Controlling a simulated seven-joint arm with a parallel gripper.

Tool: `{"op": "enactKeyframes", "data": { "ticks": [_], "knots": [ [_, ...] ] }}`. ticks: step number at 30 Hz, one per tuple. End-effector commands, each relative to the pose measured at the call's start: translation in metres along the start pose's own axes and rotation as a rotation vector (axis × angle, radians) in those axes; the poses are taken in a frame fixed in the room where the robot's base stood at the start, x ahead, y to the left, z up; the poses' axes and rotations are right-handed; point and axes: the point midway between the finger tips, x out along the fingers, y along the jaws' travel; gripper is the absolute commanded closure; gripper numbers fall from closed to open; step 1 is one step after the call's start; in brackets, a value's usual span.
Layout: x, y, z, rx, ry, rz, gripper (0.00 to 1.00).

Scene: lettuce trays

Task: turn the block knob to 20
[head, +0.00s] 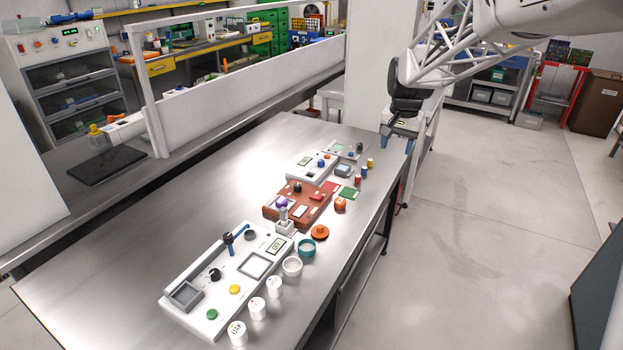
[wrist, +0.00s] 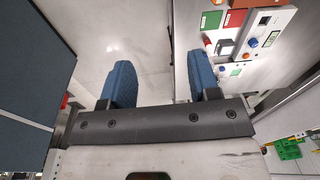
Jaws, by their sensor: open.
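The name block knob could fit more than one knob here. A red-brown block-shaped box (head: 272,213) stands mid-bench with a black knob (head: 297,187) and a purple knob (head: 282,201) on top. A nearer white panel (head: 206,262) carries another black knob (head: 215,274) and a blue lever (head: 233,240). Scale marks are too small to read. My gripper (head: 397,137) is open and empty, high beside the bench's far right edge, well apart from the knobs. In the wrist view its two blue fingers (wrist: 157,60) stand wide apart with nothing between them.
White cups (head: 257,308) and an orange knob-like piece (head: 320,232) line the bench's right edge. Farther white units hold a blue knob (head: 321,162), also in the wrist view (wrist: 253,42). A low white partition (head: 250,90) runs behind. The bench's left half is clear.

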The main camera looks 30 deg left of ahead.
Motion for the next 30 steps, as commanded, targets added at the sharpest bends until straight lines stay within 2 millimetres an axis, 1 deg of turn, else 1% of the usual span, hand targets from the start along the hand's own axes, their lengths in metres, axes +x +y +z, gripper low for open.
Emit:
{"op": "enactKeyframes", "data": {
  "ticks": [1, 9, 14, 15, 17, 21, 30],
  "knots": [
    [0.009, -0.014, -0.007, -0.005, -0.005, 0.0, 0.44],
    [0.05, -0.082, -0.035, -0.016, -0.025, 0.0, 0.44],
    [0.077, -0.123, -0.048, -0.023, -0.036, 0.001, 0.44],
    [0.083, -0.134, -0.05, -0.025, -0.038, 0.001, 0.44],
    [0.095, -0.149, -0.054, -0.026, -0.043, 0.002, 0.44],
    [0.121, -0.187, -0.061, -0.032, -0.052, 0.003, 0.44],
    [0.18, -0.266, -0.066, -0.044, -0.072, 0.007, 0.44]
  ]
}}
